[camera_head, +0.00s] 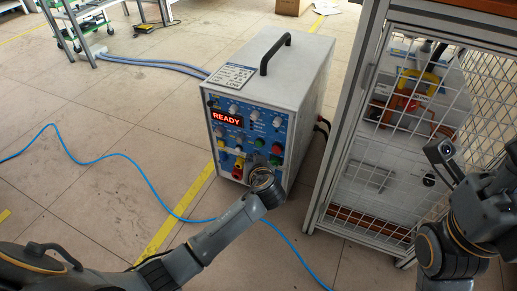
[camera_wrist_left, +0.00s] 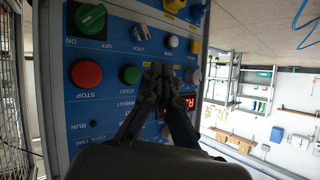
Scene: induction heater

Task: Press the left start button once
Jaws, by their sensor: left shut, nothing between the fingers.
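The grey heater cabinet (camera_head: 285,75) has a blue front panel (camera_head: 246,126) with a lit red READY display (camera_head: 227,117). A green button (camera_head: 260,142) and a red button (camera_head: 277,149) are on its right half. The left wrist view shows a green START button (camera_wrist_left: 130,74) beside a red STOP button (camera_wrist_left: 87,73). My left gripper (camera_wrist_left: 160,72) is shut and empty, its fingertips in front of the panel just right of the START button in that view. Whether the tips touch the panel cannot be told. Part of the panel behind the fingers is hidden. My right gripper's fingers do not show.
A mesh-fronted cabinet (camera_head: 372,175) stands close on the heater's right. A blue cable (camera_head: 130,165) runs over the tiled floor. A green ON switch (camera_wrist_left: 90,18) and several knobs surround the buttons. The floor left of the heater is mostly clear.

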